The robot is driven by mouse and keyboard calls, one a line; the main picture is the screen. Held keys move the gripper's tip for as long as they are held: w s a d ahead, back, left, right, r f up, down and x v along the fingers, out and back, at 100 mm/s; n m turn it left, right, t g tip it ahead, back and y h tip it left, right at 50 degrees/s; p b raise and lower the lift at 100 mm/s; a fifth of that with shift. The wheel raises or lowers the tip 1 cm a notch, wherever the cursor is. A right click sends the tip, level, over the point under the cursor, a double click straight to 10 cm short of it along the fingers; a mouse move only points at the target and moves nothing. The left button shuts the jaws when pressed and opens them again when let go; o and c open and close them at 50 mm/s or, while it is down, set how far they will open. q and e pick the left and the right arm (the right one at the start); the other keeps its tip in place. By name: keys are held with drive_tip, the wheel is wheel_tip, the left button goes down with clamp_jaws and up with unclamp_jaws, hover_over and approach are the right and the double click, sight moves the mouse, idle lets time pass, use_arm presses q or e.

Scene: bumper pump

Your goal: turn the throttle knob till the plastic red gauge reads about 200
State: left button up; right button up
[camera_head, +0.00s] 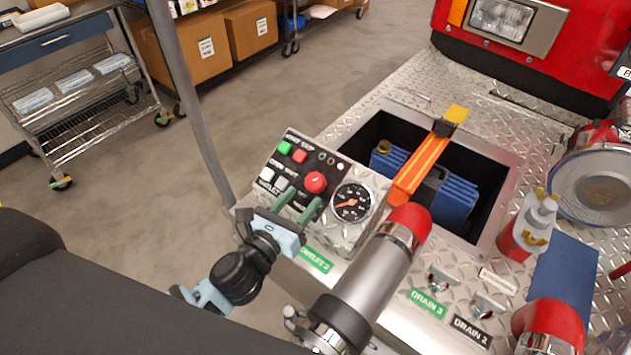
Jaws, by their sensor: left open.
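The control panel (300,163) on the bumper carries a round red knob (315,182), which looks like the throttle knob. The gauge (352,202) is right of it, with a black dial, white marks and an orange-red needle. The needle appears to point to the lower left; the numbers are too small to read. My left gripper (300,198) comes in from below, with its two green fingers apart and empty. The fingertips are just below the red knob in the picture; I cannot tell whether they touch the panel. My right gripper is not in view.
A grey hose nozzle with a red tip (408,224) stands right of my left gripper. Behind it is an open bumper well holding a blue item (455,200) and an orange bar (418,168). A grey pole (190,90) rises left of the panel.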

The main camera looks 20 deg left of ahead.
sight(309, 189)
use_arm(q)
drive_tip(key=x, duration=0.5)
drive_tip(key=shift+w+d, duration=0.1)
drive_tip(key=shift+w, duration=0.3)
drive_tip(key=shift+w+d, duration=0.15)
drive_tip(key=shift+w, duration=0.2)
drive_tip(key=c, duration=0.7)
drive_tip(key=shift+w+r+m+h+p, duration=0.1)
drive_tip(key=shift+r+m+h+p, duration=0.15)
drive_tip(key=shift+m+h+p, duration=0.45)
drive_tip(key=shift+f+m+g+h, duration=0.15)
drive_tip(key=shift+m+g+h, duration=0.15)
drive_tip(key=shift+m, duration=0.1)
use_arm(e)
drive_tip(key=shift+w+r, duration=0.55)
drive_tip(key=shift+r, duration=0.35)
use_arm(q)
drive_tip(key=o, duration=0.7)
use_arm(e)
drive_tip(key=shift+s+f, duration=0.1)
